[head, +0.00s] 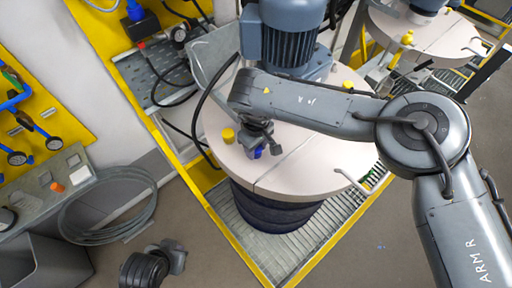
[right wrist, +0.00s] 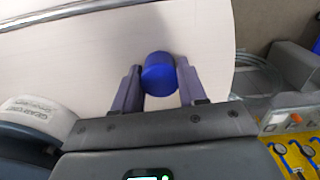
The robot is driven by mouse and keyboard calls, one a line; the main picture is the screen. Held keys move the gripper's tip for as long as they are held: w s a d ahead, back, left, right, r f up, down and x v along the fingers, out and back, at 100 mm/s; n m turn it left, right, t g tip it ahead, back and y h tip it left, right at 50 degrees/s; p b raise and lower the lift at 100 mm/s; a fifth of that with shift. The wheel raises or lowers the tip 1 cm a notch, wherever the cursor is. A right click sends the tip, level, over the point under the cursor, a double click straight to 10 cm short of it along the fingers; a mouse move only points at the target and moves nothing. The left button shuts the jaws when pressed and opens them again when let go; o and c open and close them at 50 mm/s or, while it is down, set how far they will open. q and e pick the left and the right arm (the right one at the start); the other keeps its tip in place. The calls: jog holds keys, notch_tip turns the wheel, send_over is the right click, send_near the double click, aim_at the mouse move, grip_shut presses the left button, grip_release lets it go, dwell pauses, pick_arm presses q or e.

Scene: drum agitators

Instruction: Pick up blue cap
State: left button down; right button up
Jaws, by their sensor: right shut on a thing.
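The blue cap (right wrist: 159,74) sits between the two fingers of my right gripper (right wrist: 160,88) in the right wrist view, with both fingers against its sides. In the head view my right gripper (head: 264,149) points down at the pale drum lid (head: 308,172), and a bit of the blue cap (head: 258,153) shows at its fingers. I cannot tell whether the cap touches the lid. My left gripper (head: 172,257) is at the lower left, away from the drum; its fingers are not clear.
A yellow cap (head: 228,135) stands on the lid left of my right gripper. A coiled hose (head: 108,205) lies at left. A second drum (head: 440,35) stands at the upper right.

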jog(key=shift+r, duration=0.1)
jog(key=shift+r, duration=0.55)
notch_tip(320, 180, up, 2)
jog(key=shift+r+b, duration=0.2)
jog(key=shift+b, duration=0.5)
jog(key=s+d+r+b, duration=0.2)
jog(key=s+d+r, duration=0.3)
jog(key=s, duration=0.5)
notch_tip(320, 180, up, 2)
jog(key=shift+d+r, duration=0.15)
jog(key=shift+d, duration=0.15)
jog(key=shift+s, duration=0.1)
